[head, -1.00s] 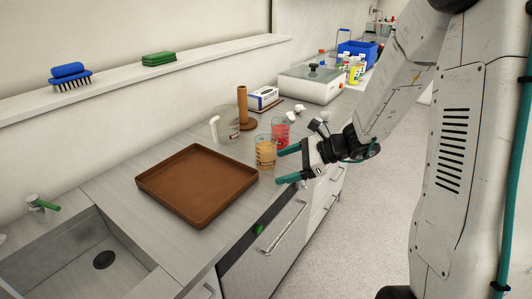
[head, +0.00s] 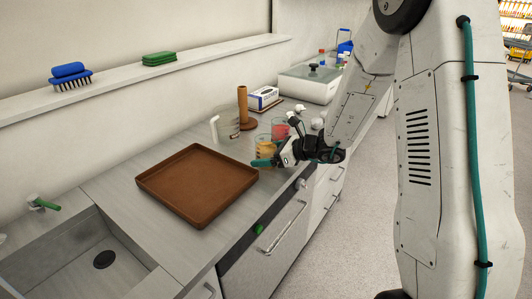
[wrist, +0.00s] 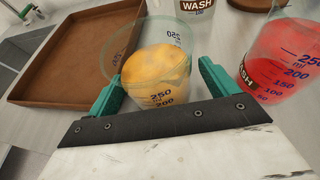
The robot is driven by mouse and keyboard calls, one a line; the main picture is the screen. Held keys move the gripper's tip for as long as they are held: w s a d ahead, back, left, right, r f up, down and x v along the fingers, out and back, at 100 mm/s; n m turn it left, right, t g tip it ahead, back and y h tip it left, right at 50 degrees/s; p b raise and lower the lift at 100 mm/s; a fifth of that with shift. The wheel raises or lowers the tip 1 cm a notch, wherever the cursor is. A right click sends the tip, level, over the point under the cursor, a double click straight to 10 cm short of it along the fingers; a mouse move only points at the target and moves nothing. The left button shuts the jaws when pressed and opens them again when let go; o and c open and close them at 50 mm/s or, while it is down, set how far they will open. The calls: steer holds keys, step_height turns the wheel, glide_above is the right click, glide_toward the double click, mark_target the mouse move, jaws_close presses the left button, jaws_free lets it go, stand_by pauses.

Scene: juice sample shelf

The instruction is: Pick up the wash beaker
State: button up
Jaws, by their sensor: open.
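A clear, empty-looking beaker (head: 229,128) stands at the back of the counter. A beaker behind the others in the wrist view bears a WASH label (wrist: 197,6), cut off by the top edge. A beaker of orange liquid (wrist: 158,72) stands in front of it. A beaker of red liquid (wrist: 283,62) is at the right, with a partly visible label that also seems to read WASH. My gripper (wrist: 160,74) is open, its teal fingers on either side of the orange beaker. In the head view my gripper (head: 264,161) partly hides the orange beaker.
A brown tray (head: 197,222) lies left of my gripper, with a sink (head: 105,262) beyond it.

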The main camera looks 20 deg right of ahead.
steer(key=c, duration=1.2)
